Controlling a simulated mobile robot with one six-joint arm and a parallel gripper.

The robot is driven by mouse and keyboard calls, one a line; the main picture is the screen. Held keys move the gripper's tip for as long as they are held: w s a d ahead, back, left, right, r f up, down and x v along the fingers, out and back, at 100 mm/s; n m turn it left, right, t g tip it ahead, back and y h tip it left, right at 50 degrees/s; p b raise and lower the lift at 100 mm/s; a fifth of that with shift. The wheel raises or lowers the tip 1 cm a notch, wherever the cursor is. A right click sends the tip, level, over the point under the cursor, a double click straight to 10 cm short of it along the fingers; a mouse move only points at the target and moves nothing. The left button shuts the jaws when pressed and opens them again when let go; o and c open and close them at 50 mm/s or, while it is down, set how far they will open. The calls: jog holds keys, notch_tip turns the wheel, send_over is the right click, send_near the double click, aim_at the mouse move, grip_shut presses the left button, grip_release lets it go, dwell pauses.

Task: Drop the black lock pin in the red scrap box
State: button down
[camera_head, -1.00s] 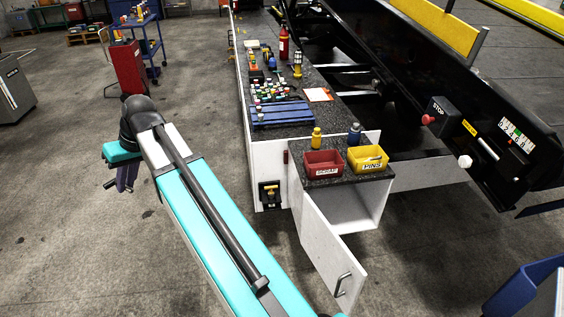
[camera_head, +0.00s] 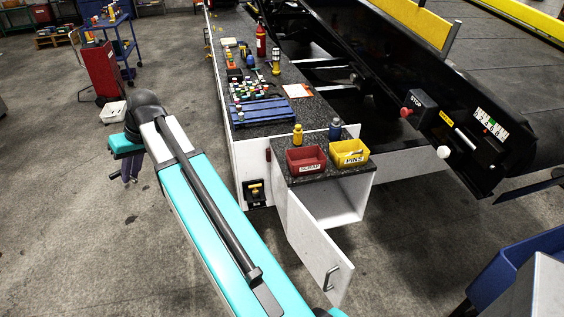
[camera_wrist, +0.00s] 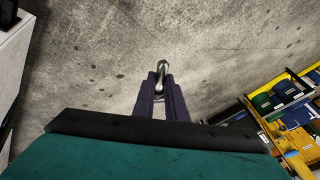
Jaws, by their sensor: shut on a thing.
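The red scrap box (camera_head: 306,160) stands on the near dark counter and looks empty. My gripper (camera_head: 130,168) hangs low over the floor, to the left of the counter and well away from the box. In the wrist view my gripper (camera_wrist: 160,100) has its dark fingers shut on a small shiny pin (camera_wrist: 161,72) with a rounded end. The pin looks grey to dark, and its true colour is hard to tell. Part of it is hidden between the fingers.
A yellow pins box (camera_head: 349,154) stands right of the scrap box, with a yellow bottle (camera_head: 298,135) and a blue bottle (camera_head: 335,129) behind. The cabinet door (camera_head: 318,250) hangs open below. The floor around my gripper is clear.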

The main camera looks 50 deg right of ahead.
jog(key=s+d+f+m+h+p, duration=0.1)
jog(key=s+d+m+p, duration=0.15)
jog(key=d, duration=1.35)
jog(key=s+d+f+m+h+p, duration=0.1)
jog(key=s+d+m, duration=0.15)
jog(key=d, duration=1.45)
jog(key=s+d+f+m+h+p, duration=0.1)
jog(key=s+d+m, duration=0.1)
jog(key=s+d, duration=0.8)
jog(key=s+d+f+m+t+h+p, duration=0.1)
jog(key=s+d+m, duration=0.1)
jog(key=s+d, duration=0.8)
jog(key=d, duration=0.6)
jog(key=shift+s+f, duration=0.25)
jog(key=shift+f, duration=0.1)
notch_tip(320, 180, down, 6)
jog(key=b, duration=0.2)
jog(key=shift+b, duration=0.3)
jog(key=c, duration=1.7)
grip_release()
